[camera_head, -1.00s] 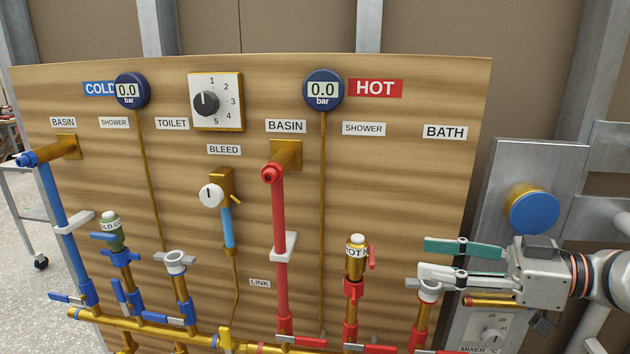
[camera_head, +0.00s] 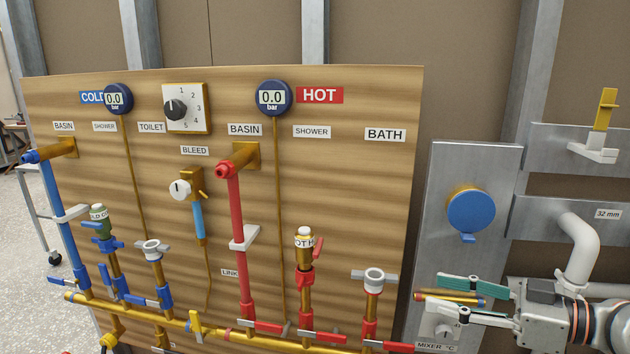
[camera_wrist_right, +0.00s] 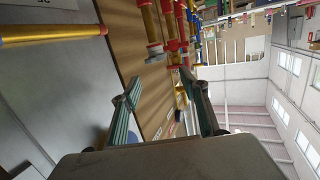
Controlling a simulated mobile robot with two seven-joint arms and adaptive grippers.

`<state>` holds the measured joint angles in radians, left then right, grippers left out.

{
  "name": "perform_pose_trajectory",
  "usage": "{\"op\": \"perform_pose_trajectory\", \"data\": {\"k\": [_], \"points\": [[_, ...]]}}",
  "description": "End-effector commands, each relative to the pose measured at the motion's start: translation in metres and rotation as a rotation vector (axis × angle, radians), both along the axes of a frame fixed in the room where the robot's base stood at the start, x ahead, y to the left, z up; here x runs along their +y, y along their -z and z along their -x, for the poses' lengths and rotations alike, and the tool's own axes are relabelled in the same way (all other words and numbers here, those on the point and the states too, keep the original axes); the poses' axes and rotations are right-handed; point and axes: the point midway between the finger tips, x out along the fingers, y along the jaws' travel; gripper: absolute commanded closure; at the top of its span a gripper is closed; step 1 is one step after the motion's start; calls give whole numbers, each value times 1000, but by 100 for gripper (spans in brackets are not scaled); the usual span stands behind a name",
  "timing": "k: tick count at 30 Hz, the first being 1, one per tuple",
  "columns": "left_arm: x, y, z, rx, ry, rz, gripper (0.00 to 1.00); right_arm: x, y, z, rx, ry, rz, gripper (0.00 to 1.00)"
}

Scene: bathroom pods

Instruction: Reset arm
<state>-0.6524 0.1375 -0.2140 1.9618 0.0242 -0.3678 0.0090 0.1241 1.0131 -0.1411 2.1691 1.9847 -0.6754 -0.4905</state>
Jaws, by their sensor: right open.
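My right gripper (camera_head: 437,293) is at the lower right of the head view, in front of the grey mixer panel (camera_head: 437,190). Its teal and grey fingers are apart, with nothing held between them. A brass pipe stub (camera_head: 435,297) shows behind the fingers. The capped bath pipe (camera_head: 373,290) stands to the left, clear of the fingertips. In the right wrist view the open fingers (camera_wrist_right: 160,82) point toward the board's pipes. My left gripper is not in view.
The wooden board (camera_head: 340,200) carries blue cold pipes (camera_head: 68,225), a red basin pipe (camera_head: 237,205) and two gauges reading 0.0. A blue round disc (camera_head: 471,210) is on the grey panel. A white bent pipe (camera_head: 583,250) is close above my right wrist.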

Motion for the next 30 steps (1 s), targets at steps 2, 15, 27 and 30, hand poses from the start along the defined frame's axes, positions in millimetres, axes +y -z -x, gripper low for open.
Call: {"op": "perform_pose_trajectory", "data": {"k": [2, 15, 27, 30], "points": [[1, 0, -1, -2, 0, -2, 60, 0, 34, -5, 24, 49, 3, 56], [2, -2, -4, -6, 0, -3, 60, -4, 248, 17, 158, 392, 113, 56], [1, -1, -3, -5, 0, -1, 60, 18, 395, 127, 268, 619, 301, 56], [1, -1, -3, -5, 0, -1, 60, 24, 411, 149, 279, 643, 340, 56]]}}
